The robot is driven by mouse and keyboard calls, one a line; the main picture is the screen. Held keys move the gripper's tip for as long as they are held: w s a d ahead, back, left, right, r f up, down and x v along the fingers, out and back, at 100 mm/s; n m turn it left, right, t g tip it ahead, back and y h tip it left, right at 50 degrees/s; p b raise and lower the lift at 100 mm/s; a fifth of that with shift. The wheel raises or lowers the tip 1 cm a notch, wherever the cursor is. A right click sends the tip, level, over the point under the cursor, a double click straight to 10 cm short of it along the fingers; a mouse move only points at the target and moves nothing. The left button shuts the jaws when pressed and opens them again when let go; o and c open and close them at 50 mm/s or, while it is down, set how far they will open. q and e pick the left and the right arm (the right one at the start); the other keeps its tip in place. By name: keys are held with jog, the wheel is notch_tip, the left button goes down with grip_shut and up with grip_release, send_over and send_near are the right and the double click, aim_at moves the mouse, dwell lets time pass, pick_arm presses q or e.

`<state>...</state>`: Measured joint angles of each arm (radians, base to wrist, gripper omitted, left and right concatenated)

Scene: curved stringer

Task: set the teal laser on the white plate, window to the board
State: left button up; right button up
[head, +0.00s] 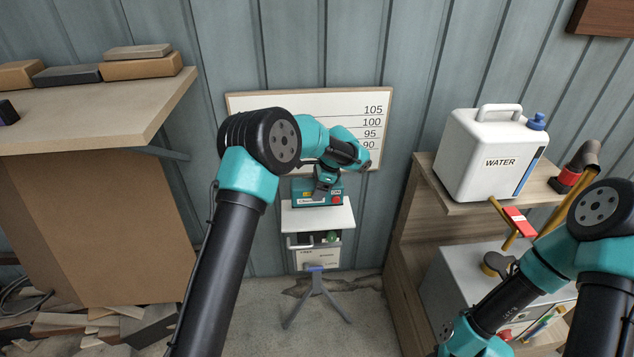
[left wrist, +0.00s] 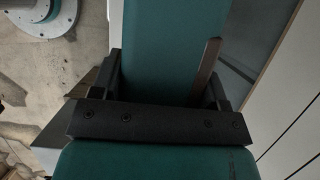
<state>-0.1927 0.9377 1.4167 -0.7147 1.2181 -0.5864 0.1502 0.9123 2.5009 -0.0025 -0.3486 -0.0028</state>
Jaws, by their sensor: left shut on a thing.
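The teal laser (head: 299,190) is a small box with a yellow label, a white label and a red button on the side facing me. My left gripper (head: 325,184) is shut on it from above. The laser is over the back part of the white plate (head: 318,219) on the stand; I cannot tell whether it touches. Its window does not show. The white board (head: 290,104), marked 90 to 105, is on the wall behind it. In the left wrist view, teal surface (left wrist: 160,50) shows between the dark fingers (left wrist: 160,95). My right gripper is out of view.
A blue-grey tripod (head: 316,290) carries the plate, with a box and a green knob below it. A wooden shelf at right holds a white water canister (head: 490,155). A bench (head: 90,115) with blocks is at left. Scrap wood lies on the floor at lower left.

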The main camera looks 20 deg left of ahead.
pick_arm(q)
jog(key=shift+f, duration=2.05)
jog(key=shift+f, duration=0.5)
jog(key=o, duration=1.3)
jog(key=shift+o, duration=0.2)
jog(key=v, duration=1.7)
jog(key=shift+d+r, duration=0.1)
jog(key=shift+r, duration=0.1)
